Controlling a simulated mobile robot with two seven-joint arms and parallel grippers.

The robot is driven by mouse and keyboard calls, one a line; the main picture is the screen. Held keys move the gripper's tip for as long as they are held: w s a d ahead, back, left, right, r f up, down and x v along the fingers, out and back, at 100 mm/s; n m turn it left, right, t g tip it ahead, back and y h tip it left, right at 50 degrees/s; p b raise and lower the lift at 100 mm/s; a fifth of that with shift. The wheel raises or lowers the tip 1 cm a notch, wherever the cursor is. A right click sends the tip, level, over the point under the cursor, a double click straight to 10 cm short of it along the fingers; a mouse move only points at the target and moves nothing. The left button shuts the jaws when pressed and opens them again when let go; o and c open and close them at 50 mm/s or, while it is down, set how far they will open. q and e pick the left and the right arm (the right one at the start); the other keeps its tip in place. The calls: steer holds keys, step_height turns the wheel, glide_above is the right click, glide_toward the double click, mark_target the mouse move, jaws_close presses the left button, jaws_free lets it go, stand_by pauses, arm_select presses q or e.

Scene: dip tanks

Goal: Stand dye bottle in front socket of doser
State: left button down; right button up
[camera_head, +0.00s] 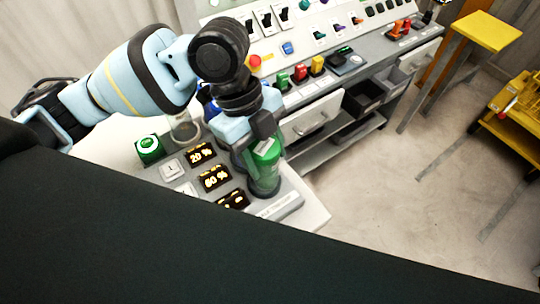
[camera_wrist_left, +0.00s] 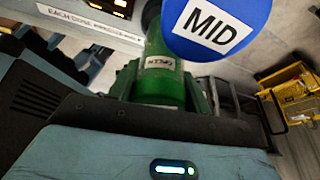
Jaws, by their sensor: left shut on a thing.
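The green dye bottle (camera_head: 267,150) is between the fingers of my left gripper (camera_head: 262,138), which is shut on it. It is at the front right end of the doser (camera_head: 285,206). Its lower part shows darker green, as if through a clear socket wall (camera_head: 264,185); I cannot tell whether it rests on the bottom. In the left wrist view the green bottle (camera_wrist_left: 160,80) has a small white label and stands beyond the gripper's edge. A blue round piece marked MID (camera_wrist_left: 215,28) partly covers it. My right gripper is not in view.
A clear, empty-looking holder (camera_head: 185,130) and a green button (camera_head: 149,148) are at the doser's left. Lit percent displays (camera_head: 214,178) line its top. A control console (camera_head: 310,80) is behind. A yellow stool (camera_head: 487,30) and open floor lie to the right.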

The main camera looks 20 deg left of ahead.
arm_select(q)
steer(key=shift+s+a+f, duration=0.15)
steer(key=shift+s+f, duration=0.05)
steer(key=shift+f, duration=0.5)
steer(key=c, duration=1.1)
jaws_free()
steer(key=shift+w+a, duration=0.1)
steer(key=shift+w, duration=0.05)
steer(key=o, duration=0.4)
steer(key=shift+w, duration=0.15)
steer(key=shift+o, duration=0.2)
steer(key=shift+r, duration=0.15)
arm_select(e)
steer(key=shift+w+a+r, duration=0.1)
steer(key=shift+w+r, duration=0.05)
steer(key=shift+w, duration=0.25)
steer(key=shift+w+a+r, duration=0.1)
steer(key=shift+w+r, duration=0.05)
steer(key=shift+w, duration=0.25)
arm_select(q)
steer(key=p+v, duration=0.1)
steer(key=v, duration=1.1)
steer(key=shift+w, duration=0.2)
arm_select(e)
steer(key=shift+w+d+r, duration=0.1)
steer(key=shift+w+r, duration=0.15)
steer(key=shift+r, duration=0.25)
arm_select(q)
steer(key=shift+r, duration=0.1)
